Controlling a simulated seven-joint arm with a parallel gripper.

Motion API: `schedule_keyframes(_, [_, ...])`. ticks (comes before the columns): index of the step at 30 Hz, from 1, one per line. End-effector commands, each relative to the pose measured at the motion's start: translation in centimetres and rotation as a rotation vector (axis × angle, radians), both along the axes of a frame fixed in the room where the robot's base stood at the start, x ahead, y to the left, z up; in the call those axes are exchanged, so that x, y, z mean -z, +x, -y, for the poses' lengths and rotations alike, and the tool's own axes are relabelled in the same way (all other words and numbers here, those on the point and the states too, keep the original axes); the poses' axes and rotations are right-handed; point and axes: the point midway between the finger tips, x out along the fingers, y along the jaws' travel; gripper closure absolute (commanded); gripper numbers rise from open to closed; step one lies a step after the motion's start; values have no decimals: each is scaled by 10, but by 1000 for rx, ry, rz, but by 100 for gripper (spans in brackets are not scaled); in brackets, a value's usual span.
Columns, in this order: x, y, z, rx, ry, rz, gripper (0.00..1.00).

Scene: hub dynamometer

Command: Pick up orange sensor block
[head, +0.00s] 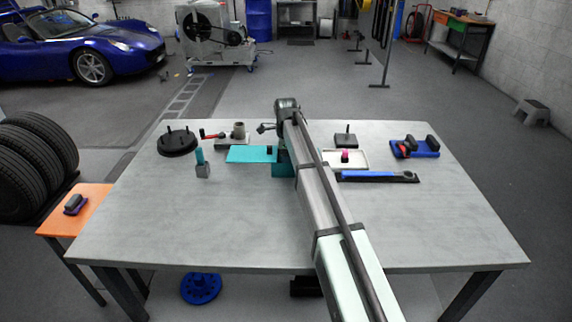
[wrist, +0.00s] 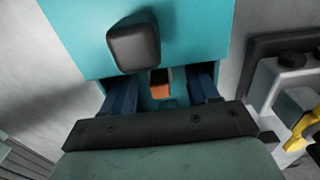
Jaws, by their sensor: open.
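In the wrist view, the orange sensor block (wrist: 161,90) shows as a small orange piece with a dark top, against a teal fixture (wrist: 75,35). My gripper (wrist: 162,84) is open, with one blue finger on each side of the block and a gap on both sides. Whether the fingers reach down to the block's level I cannot tell. A black rounded knob (wrist: 134,42) is just beyond the fingertips. In the head view, the teal fixture (head: 248,154) is at the table's middle, partly behind my arm. The orange block is hidden there.
A white tray (head: 360,160), a blue-and-black tool (head: 375,177) and a blue rack (head: 425,152) lie right. The front table area is clear except under my arm.

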Motion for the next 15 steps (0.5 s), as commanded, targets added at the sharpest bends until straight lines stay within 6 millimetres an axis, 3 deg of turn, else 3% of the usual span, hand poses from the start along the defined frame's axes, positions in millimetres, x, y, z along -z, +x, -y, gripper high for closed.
schedule_keyframes(3, [0,0,0,0,0,0,40])
schedule_keyframes(15, [0,0,0,0,0,0,79])
